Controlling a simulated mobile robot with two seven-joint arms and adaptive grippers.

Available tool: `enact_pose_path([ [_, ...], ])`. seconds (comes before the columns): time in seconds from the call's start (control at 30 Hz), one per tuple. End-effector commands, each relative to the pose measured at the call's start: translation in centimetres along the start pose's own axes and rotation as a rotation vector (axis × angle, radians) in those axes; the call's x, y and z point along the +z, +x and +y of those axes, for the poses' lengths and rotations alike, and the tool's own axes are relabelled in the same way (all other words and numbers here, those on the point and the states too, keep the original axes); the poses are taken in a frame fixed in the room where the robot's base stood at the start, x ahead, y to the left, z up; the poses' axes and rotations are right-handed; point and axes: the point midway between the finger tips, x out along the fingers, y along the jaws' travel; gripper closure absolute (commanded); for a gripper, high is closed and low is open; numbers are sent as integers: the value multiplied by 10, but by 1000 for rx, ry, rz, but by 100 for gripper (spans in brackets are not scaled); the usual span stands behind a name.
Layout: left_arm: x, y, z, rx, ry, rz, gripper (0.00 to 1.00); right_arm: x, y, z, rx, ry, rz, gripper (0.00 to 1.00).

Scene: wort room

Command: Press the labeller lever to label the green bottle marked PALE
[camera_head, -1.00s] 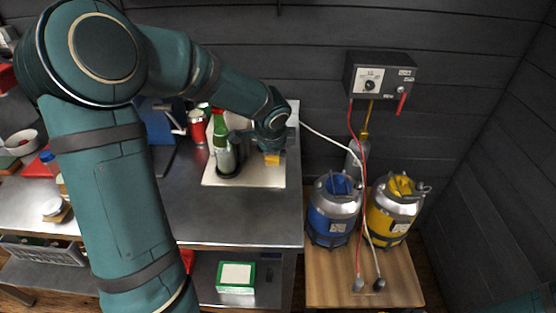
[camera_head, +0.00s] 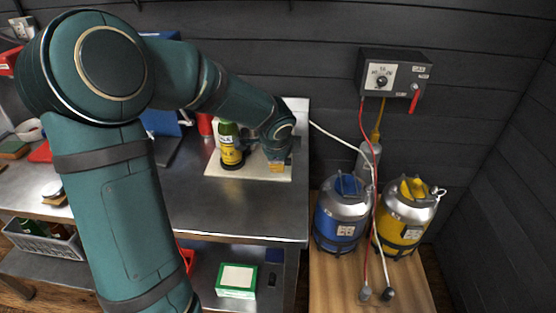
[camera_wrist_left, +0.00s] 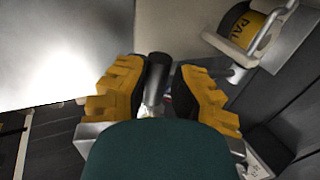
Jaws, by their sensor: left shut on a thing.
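The green bottle (camera_head: 230,147) stands upright on the labeller's pale base plate (camera_head: 252,172), with a yellow and black label on its side. In the left wrist view a yellow label reading PAL (camera_wrist_left: 245,27) shows behind a pale bracket. My left gripper (camera_head: 279,157) is just right of the bottle, low over the plate. In the wrist view its yellow fingers (camera_wrist_left: 160,92) are closed around the dark lever handle (camera_wrist_left: 157,72). The labeller's body is partly hidden by my arm. My right gripper is out of view.
Blue keg (camera_head: 340,212) and yellow keg (camera_head: 404,215) stand on a wooden stand at right, with hoses to a wall control box (camera_head: 393,75). The steel bench (camera_head: 250,212) is clear in front. A green and white box (camera_head: 237,280) sits on the lower shelf.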

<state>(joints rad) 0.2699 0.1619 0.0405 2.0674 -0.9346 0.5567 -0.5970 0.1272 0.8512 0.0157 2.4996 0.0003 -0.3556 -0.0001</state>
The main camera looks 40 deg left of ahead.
Motion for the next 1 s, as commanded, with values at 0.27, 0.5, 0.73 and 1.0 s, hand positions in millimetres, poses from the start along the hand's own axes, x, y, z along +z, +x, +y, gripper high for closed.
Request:
enact_pose_path([
  [0.27,3,11,11,28,-1,-10,100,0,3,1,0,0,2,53],
  [0.5,4,12,11,30,-5,-12,62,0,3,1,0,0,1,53],
  [0.73,4,11,11,28,-3,-12,48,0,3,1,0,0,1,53],
  [1.0,4,9,10,26,-2,-11,48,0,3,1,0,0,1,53],
])
